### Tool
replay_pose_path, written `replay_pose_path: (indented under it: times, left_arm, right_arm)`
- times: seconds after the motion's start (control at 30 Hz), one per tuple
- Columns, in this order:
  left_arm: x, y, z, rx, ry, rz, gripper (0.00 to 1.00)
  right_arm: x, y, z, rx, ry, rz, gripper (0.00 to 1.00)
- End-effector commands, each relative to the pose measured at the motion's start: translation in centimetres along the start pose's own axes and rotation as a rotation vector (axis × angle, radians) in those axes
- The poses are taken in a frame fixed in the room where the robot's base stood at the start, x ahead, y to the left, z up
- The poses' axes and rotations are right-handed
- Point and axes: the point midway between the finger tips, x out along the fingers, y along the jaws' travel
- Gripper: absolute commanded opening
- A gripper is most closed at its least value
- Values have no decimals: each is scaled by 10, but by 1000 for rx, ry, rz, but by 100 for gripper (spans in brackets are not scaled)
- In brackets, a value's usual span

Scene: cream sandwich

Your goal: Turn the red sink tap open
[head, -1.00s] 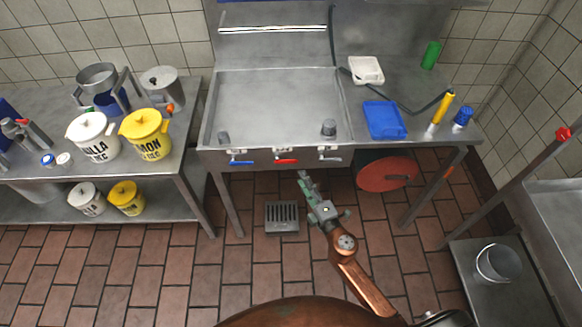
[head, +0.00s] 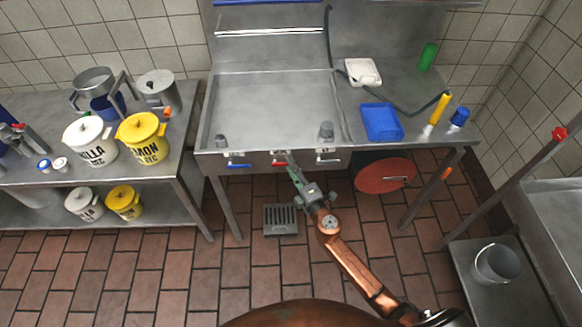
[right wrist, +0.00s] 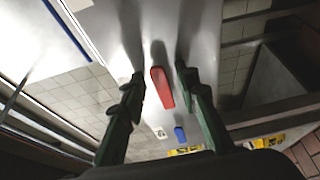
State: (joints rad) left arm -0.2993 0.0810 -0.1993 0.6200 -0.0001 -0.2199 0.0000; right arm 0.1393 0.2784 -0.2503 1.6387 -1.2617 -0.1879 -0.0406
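The red tap handle (head: 279,163) is on the front panel of the steel sink (head: 270,105), between a blue tap handle (head: 238,165) and a grey one (head: 328,160). My right gripper (head: 289,160) is right at the red handle and partly covers it in the head view. In the right wrist view my right gripper (right wrist: 159,84) is open, and the red handle (right wrist: 162,88) stands between its two green fingers with a gap on each side. I see no clear contact. My left gripper is not in view.
A red disc (head: 385,176) is under the counter. A floor drain (head: 281,220) lies below the sink. The floor in front is clear.

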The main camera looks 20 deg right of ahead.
Motion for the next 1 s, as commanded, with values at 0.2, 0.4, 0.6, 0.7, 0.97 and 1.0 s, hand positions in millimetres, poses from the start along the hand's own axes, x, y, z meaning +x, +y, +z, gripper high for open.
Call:
replay_pose_path:
  times: [0.2,0.4,0.6,0.7,0.97,1.0]
  left_arm:
    - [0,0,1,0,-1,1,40]
    - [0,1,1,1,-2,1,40]
    - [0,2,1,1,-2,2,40]
    - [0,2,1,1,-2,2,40]
    - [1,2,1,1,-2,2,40]
    - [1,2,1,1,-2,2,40]
  right_arm:
    - [0,0,0,0,0,0,13]
    - [0,0,0,1,0,0,0]
    - [0,0,0,1,0,0,0]
    - [0,0,0,0,0,0,0]
    - [0,0,0,2,0,0,0]
    - [0,-1,0,3,-1,1,0]
